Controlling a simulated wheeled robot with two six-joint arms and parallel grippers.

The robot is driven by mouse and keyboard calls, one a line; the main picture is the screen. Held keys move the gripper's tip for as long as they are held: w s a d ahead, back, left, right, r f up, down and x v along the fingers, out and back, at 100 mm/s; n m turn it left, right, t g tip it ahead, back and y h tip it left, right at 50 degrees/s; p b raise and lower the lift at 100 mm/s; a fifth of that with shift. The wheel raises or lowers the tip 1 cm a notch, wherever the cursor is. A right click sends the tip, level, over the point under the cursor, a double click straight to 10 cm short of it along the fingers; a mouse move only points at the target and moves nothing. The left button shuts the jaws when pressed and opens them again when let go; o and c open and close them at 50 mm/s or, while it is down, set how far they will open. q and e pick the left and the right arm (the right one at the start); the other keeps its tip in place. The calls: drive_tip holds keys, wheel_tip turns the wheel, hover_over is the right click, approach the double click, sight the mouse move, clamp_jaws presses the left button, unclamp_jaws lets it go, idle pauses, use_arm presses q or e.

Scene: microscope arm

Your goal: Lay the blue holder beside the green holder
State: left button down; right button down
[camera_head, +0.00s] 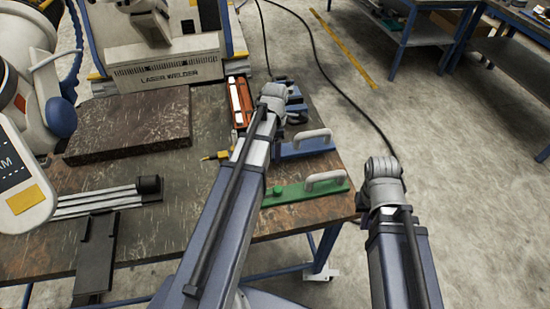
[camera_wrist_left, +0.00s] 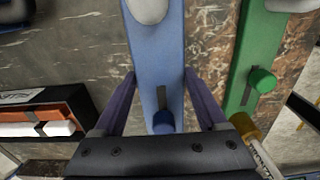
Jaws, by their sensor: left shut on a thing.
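The blue holder (camera_head: 308,144), a flat bar with a pale handle, is at the table's right side, its left end hidden behind my left arm. In the left wrist view the blue holder (camera_wrist_left: 156,50) runs between the fingers of my left gripper (camera_wrist_left: 160,88), which is shut on it. I cannot tell whether it touches the table. The green holder (camera_head: 292,193), also with a pale handle, lies nearer the front edge. In the wrist view the green holder (camera_wrist_left: 252,58) is to the right of the blue one, with a gap between. My right gripper is not visible; only its arm shows.
A yellow-handled tool (camera_head: 217,155) is left of the holders. Dark blue parts (camera_head: 296,103) show by my left wrist. The laser welder (camera_head: 165,65) stands at the back. Bare tabletop shows between the two holders.

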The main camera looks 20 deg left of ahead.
use_arm(q)
drive_tip(key=shift+f+b, duration=1.75)
drive_tip(key=shift+f, duration=0.1)
drive_tip(key=shift+f, duration=0.15)
unclamp_jaws()
